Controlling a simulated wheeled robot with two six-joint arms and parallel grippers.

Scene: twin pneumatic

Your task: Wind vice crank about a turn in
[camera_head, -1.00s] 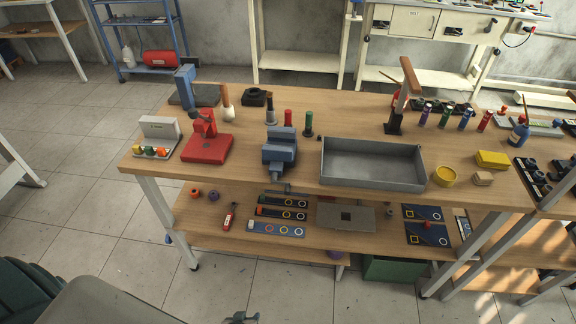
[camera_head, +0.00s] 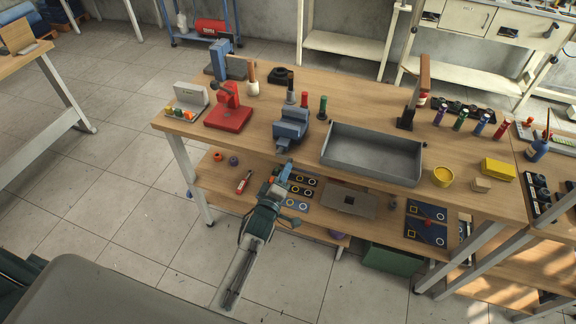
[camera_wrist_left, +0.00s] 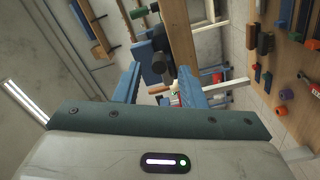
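The blue vice (camera_head: 290,130) stands at the front edge of the wooden workbench (camera_head: 262,118). My left gripper (camera_head: 285,172) is below and in front of the vice, reaching up toward it. In the left wrist view its two blue fingers (camera_wrist_left: 160,82) are spread, with nothing gripped between them. The blue vice (camera_wrist_left: 145,62) shows there beyond the fingers, with a dark cylindrical part (camera_wrist_left: 160,64), possibly of the crank, in the gap. In the head view the crank cannot be made out clearly at the gripper's tip. My right gripper is not in view.
A grey tray (camera_head: 372,154) sits right of the vice, and a red press (camera_head: 229,108) sits to its left. Several bottles and tools stand behind. The lower shelf (camera_head: 228,188) holds dark panels and a grey plate (camera_head: 347,200). The floor in front is clear.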

